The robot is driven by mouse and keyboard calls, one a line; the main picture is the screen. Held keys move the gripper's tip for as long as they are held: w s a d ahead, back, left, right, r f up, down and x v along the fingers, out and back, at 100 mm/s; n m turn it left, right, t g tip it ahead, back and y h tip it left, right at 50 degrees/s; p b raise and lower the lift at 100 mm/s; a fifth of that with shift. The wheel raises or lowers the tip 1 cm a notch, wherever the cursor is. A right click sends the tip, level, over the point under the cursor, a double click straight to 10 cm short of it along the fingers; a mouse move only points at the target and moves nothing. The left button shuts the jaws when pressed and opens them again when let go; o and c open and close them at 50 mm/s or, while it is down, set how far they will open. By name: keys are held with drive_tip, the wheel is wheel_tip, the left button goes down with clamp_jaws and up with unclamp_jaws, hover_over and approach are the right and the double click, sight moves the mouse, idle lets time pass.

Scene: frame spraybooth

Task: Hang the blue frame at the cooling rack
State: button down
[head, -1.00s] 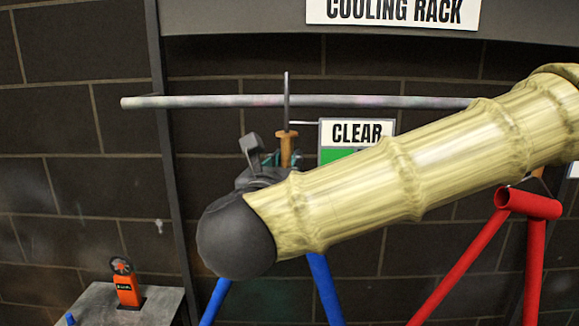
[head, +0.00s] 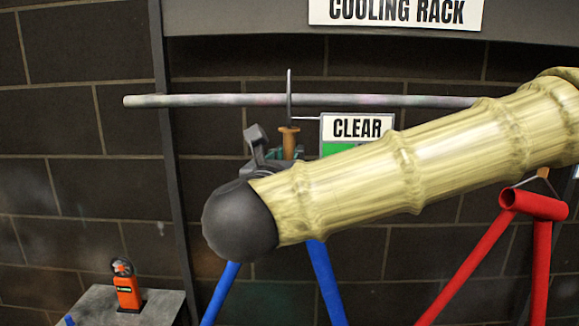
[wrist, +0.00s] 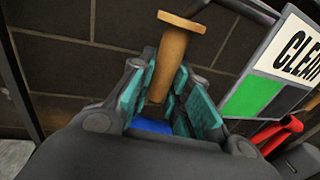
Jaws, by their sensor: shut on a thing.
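The blue frame (head: 322,280) hangs upright below my arm, which hides its upper part. A wooden handle (head: 289,141) with a thin metal hook (head: 289,85) rises above it. My gripper (head: 272,158) is shut on this wooden handle; in the wrist view the teal finger pads flank the handle (wrist: 168,62), with a bit of blue frame (wrist: 152,126) below. The cooling rack's rail (head: 215,101) runs across the back. The hook's upper end stands above the rail's height and crosses in front of it; I cannot tell whether it rests on the rail.
A sign reading CLEAR (head: 357,129) with a green panel is just right of the hook. A red frame (head: 535,204) hangs at the right, partly behind my arm. An orange device (head: 127,291) stands on a grey stand at the lower left. The rail's left end is free.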

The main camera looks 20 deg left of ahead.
drive_tip(key=w+a+f+b, duration=0.1)
drive_tip(key=w+f+b, duration=0.1)
drive_tip(key=w+b, duration=0.4)
drive_tip(key=shift+w+a+f, duration=0.25)
drive_tip(key=shift+w+a, duration=0.15)
idle(1.2)
drive_tip(key=shift+f, duration=0.1)
idle(0.4)
